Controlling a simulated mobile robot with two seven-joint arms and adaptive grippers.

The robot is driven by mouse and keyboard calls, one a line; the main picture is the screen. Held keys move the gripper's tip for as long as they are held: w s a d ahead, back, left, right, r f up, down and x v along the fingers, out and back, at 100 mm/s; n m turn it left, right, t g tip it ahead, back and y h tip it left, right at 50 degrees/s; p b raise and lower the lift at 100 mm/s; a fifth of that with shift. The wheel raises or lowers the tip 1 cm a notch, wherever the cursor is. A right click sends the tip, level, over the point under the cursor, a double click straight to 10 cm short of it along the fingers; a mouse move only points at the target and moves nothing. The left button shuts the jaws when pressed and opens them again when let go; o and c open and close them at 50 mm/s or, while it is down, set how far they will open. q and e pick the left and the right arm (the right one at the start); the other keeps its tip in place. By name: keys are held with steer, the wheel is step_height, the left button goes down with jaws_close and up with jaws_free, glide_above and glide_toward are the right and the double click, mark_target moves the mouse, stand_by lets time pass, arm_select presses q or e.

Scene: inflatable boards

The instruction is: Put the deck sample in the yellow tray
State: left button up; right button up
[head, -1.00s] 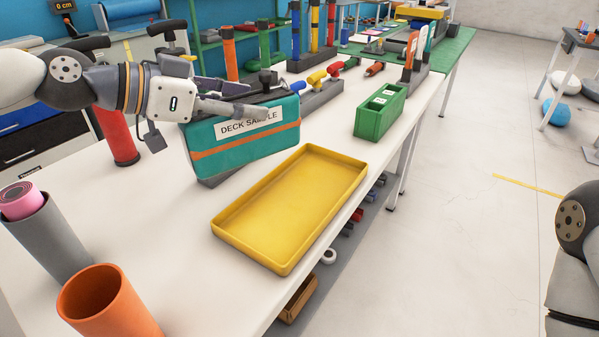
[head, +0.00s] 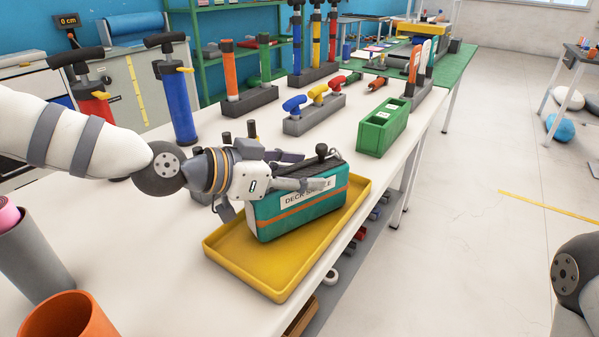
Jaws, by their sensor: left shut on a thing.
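The deck sample (head: 295,216) is a teal block with an orange stripe and a white label reading "DECK SAMPLE", partly covered by my gripper. It stands upright over the yellow tray (head: 240,267), within its rim in the picture. Whether its base touches the tray floor I cannot tell for sure. My left gripper (head: 318,184) is shut on the deck sample at its upper part, reaching in from the left. My right gripper is not in view; only part of my right arm shows at the lower right edge.
A green box (head: 382,130) stands behind the tray. A rack with blue, yellow and red handles (head: 314,115) and several pumps (head: 177,100) stand farther back. An orange tube (head: 68,318) is at the front left. The table's right edge runs close beside the tray.

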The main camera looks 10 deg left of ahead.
arm_select(q)
steer(key=o, duration=1.3)
steer(key=shift+f, duration=0.2)
steer(key=shift+s+a+r, duration=0.1)
steer(key=shift+a+r, duration=0.1)
steer(key=shift+r, duration=0.3)
steer(key=p+v, duration=0.3)
steer(key=v, duration=0.8)
steer(key=shift+s+a, duration=0.15)
steer(key=shift+s, duration=0.1)
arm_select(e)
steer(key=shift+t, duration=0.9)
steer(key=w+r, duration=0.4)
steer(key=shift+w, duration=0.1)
